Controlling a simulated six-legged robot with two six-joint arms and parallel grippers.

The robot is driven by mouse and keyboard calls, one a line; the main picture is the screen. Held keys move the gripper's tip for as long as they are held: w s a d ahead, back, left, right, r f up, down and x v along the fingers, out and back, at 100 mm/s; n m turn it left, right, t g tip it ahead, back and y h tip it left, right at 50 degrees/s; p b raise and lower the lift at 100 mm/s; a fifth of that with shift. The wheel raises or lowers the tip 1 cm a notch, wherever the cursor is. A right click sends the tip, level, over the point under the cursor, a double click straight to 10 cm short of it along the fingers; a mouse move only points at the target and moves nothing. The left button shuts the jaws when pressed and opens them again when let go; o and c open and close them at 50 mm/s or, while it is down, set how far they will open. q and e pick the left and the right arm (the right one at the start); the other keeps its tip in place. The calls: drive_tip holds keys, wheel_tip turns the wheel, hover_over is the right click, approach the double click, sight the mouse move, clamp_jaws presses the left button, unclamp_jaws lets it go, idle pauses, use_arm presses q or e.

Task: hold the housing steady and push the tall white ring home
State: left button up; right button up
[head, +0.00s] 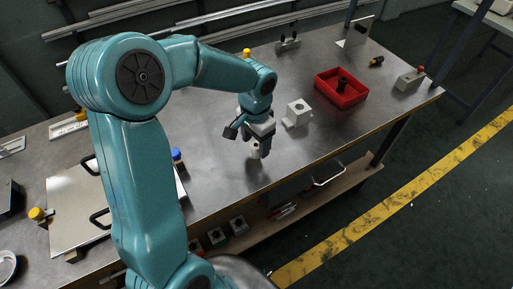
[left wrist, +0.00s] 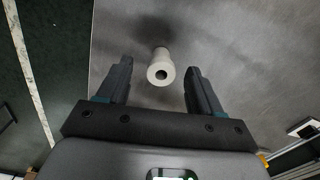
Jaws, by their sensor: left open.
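The tall white ring (head: 255,150) stands upright on the metal bench near its front edge. My left gripper (head: 250,138) is directly over it, pointing down. In the left wrist view, the ring (left wrist: 161,70) shows end-on with a dark bore, between the two open fingers (left wrist: 159,80), with a gap on each side. The housing (head: 298,112), a pale block with a round hole on top, sits on the bench to the right of the gripper, apart from it. My right gripper is not in view.
A red tray (head: 325,91) with a dark part in it stands right of the housing. A grey block with a red knob (head: 410,79) is near the right end. A flat panel with black handles (head: 75,205) lies at left. The bench is clear around the ring.

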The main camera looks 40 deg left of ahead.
sight(255, 145)
use_arm(q)
drive_tip(key=shift+w+a+f, duration=0.1)
drive_tip(key=shift+f, duration=1.25)
drive_tip(key=c, duration=1.2)
wheel_tip(255, 145, up, 20)
drive_tip(key=p, duration=0.1)
